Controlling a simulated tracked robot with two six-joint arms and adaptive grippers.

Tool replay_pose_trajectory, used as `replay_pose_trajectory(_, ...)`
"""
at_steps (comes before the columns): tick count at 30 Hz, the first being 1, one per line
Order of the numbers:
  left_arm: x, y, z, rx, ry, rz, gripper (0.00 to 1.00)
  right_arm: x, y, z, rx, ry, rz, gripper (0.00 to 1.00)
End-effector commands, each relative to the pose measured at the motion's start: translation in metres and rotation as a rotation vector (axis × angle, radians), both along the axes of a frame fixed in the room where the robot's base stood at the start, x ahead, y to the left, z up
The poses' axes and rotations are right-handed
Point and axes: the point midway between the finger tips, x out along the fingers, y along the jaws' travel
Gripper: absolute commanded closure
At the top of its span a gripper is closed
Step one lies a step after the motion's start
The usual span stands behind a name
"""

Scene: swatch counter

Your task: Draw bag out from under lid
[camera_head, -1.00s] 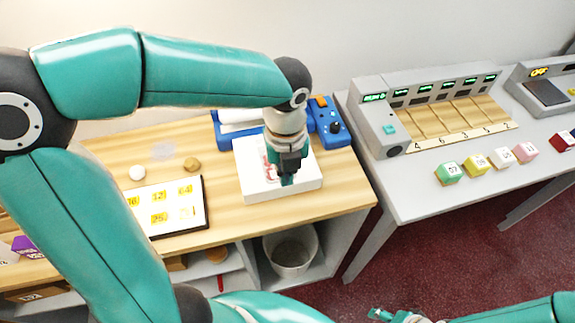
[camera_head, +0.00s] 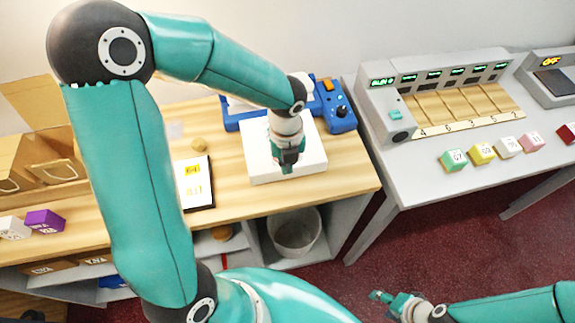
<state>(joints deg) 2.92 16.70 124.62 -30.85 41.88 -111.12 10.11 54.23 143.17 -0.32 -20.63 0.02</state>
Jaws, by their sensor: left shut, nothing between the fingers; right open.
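A white box-like block (camera_head: 308,160) lies on the wooden counter, in front of a blue tray. I cannot tell whether its top is a separate lid. My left gripper (camera_head: 288,168) points down over the middle of its top, shut and empty; I cannot tell if it touches. The gripper and wrist hide part of the top, and no bag can be made out there. A faint clear patch (camera_head: 175,130) lies on the counter further left, too indistinct to name. My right gripper (camera_head: 386,303) is open and empty, low at the bottom, away from the counter.
A blue device (camera_head: 335,107) stands beside the blue tray (camera_head: 232,122). A dark-framed board (camera_head: 195,183) and brown cartons (camera_head: 50,165) are to the left. A bin (camera_head: 296,235) stands below. A grey sorter (camera_head: 385,100) and coloured cubes (camera_head: 453,159) occupy the right table.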

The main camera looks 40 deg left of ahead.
Motion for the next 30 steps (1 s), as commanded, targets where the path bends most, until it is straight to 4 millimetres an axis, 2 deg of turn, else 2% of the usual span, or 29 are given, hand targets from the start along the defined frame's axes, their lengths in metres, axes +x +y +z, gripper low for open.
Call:
replay_pose_trajectory(7, 0.001, 0.001, 0.000, 0.000, 0.000, 0.001, 1.00, 0.000, 0.000, 0.001, 0.000, 0.000, 0.000, 0.43)
replay_pose_trajectory(14, 0.015, 0.018, 0.001, 0.000, 0.001, 0.003, 1.00, 0.000, 0.000, 0.011, 0.000, 0.000, 0.000, 0.43)
replay_pose_trajectory(25, 0.014, 0.016, 0.000, 0.000, 0.000, 0.000, 1.00, 0.000, 0.000, 0.009, 0.000, 0.000, 0.000, 0.43)
replay_pose_trajectory(30, 0.007, 0.003, -0.002, 0.000, 0.000, -0.005, 1.00, 0.000, 0.000, 0.004, 0.000, 0.000, 0.000, 0.43)
